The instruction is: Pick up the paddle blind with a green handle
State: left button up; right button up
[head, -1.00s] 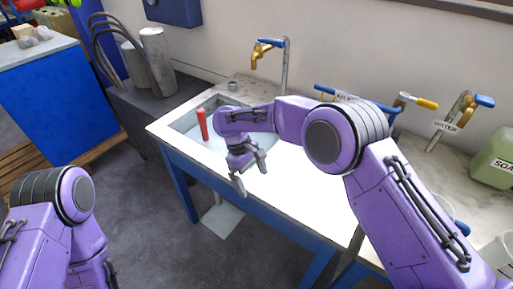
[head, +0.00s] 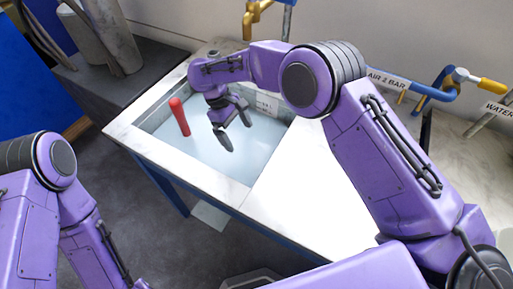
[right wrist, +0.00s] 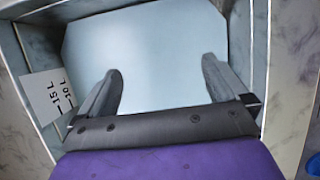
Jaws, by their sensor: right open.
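No green handle shows in the current views. A red handle (head: 180,117) stands up at the left side of the sink basin (head: 211,181); what it belongs to below is hidden. My right gripper (head: 234,132) is over the basin, right of the red handle and apart from it. In the right wrist view the right gripper (right wrist: 161,68) is open, with nothing between its fingers and the pale blue basin floor behind them. My left arm shows at lower left in the head view, but its gripper is out of frame.
A label with litre marks (right wrist: 48,96) is on the basin wall. Brass taps (head: 254,18) and a blue-handled air valve (head: 432,97) are along the back wall. Grey cylinders (head: 108,35) stand at upper left. The white bench top (head: 300,185) right of the basin is clear.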

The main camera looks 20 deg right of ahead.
aim_at(249, 162)
jog(key=x, duration=0.3)
jog(key=b+x, duration=0.1)
jog(key=x, duration=0.1)
jog(key=a+x, duration=0.1)
jog(key=x, duration=0.2)
jog(key=shift+w+d+f+b, duration=0.1)
jog(key=shift+w+f+b, duration=0.2)
jog(key=shift+f, duration=0.25)
jog(key=p+x, duration=0.1)
jog(key=x, duration=0.3)
jog(key=shift+s+f, duration=0.1)
jog(key=shift+s, duration=0.1)
jog(key=shift+s+f, duration=0.1)
jog(key=shift+f, duration=0.4)
pick_arm(q)
jog(key=shift+f, duration=0.55)
pick_arm(e)
jog(key=shift+r, duration=0.1)
jog(key=c, duration=1.7)
